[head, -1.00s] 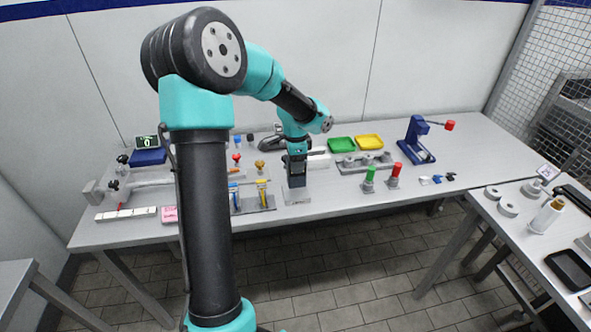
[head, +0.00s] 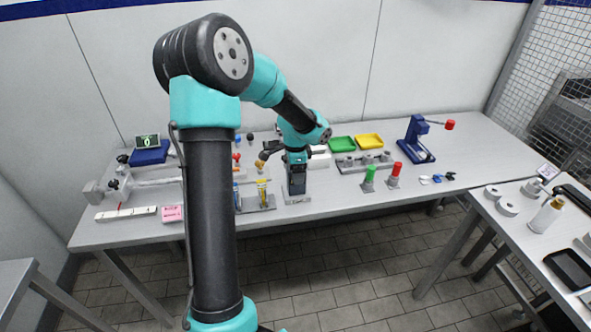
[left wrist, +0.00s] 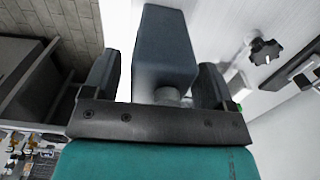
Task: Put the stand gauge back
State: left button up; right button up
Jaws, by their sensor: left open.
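The stand gauge appears to be the dark grey block (head: 297,181) standing upright at the front of the bench, over a light metal base plate (head: 298,199). My left gripper (head: 296,160) is right above it, pointing down. In the left wrist view the block (left wrist: 165,45) sits between the two fingers of my left gripper (left wrist: 158,80), with gaps showing at both sides. The fingers are open. Whether the block is fully seated on its base cannot be told. My right gripper is not in view.
Left of the gauge stands a rack with yellow and blue pieces (head: 262,190). To the right are a grey fixture (head: 364,163), green (head: 369,176) and red (head: 394,173) cylinders, and a blue press (head: 415,145). Green (head: 342,143) and yellow (head: 369,141) trays lie behind.

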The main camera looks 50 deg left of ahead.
pick_arm(q)
notch_tip(320, 180, up, 12)
jog(key=shift+r, duration=0.2)
dwell(0.6)
dwell(0.5)
jog(key=w+d+f+m+h, duration=0.1)
jog(key=w+d+f, duration=0.3)
jog(key=d+f, duration=0.35)
jog(key=w+d+f+m+g+h, duration=0.1)
jog(key=w+d+f, duration=0.3)
jog(key=d+f, duration=0.3)
jog(key=w+d+f+m, duration=0.1)
jog(key=w+d+f, duration=0.4)
jog(key=d, duration=0.4)
jog(key=s+d+f+n, duration=0.2)
jog(key=s+f+n, duration=0.1)
jog(key=s+f, duration=0.3)
jog(key=s+d+f+n+t+h, duration=0.1)
jog(key=s+d+f+n, duration=0.1)
jog(key=s+f+n, duration=0.2)
jog(key=s+d+f+n, duration=0.2)
jog(key=s+f+n, duration=0.2)
jog(key=s+f, duration=0.5)
jog(key=s, duration=0.4)
jog(key=shift+s+d+f+t+h, duration=0.3)
jog(key=shift+d+f+t+h, duration=0.05)
jog(key=shift+f+t+h, duration=0.05)
